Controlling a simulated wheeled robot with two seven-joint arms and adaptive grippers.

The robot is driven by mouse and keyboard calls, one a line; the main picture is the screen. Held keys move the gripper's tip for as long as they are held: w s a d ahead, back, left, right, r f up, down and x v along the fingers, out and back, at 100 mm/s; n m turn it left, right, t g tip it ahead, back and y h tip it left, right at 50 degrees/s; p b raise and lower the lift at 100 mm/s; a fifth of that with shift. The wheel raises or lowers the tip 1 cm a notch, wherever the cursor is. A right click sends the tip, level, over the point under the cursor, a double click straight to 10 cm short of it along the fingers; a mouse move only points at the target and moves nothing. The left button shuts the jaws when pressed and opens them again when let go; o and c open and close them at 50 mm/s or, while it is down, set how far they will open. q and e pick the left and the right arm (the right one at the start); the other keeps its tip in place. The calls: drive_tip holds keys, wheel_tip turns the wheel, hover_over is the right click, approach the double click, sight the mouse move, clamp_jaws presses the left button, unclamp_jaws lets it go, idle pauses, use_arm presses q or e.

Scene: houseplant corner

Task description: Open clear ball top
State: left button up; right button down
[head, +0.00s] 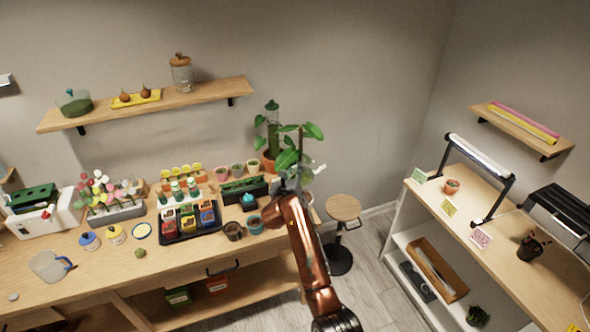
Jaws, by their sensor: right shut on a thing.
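My right arm rises from the bottom centre, and my right gripper (287,186) is at its far end beside the leafy potted plant at the back of the bench. It is shut on a small pale, clear-looking thing (307,175), partly hidden by the gripper and leaves. I cannot tell for certain that this is the clear ball, or whether its top is open. A clear rounded bowl (75,103) with green contents and a teal knob stands on the left wall shelf, away from the gripper. My left gripper is not in view.
The bench (190,262) holds a black tray (190,236) of colourful packs, small pots and a clear jug (48,265). A leafy plant (288,160) stands close to the gripper. A round stool (343,208) and a white shelf unit (395,230) are to the right, with open floor between.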

drive_tip(key=c, duration=2)
unclamp_jaws()
drive_tip(key=shift+d+f, duration=0.1)
drive_tip(key=shift+f, duration=0.25)
drive_tip(key=shift+o, duration=1.4)
drive_tip(key=shift+w, duration=0.1)
drive_tip(key=shift+r, duration=0.15)
wheel_tip(320, 180, up, 10)
drive_tip(key=shift+c, duration=0.2)
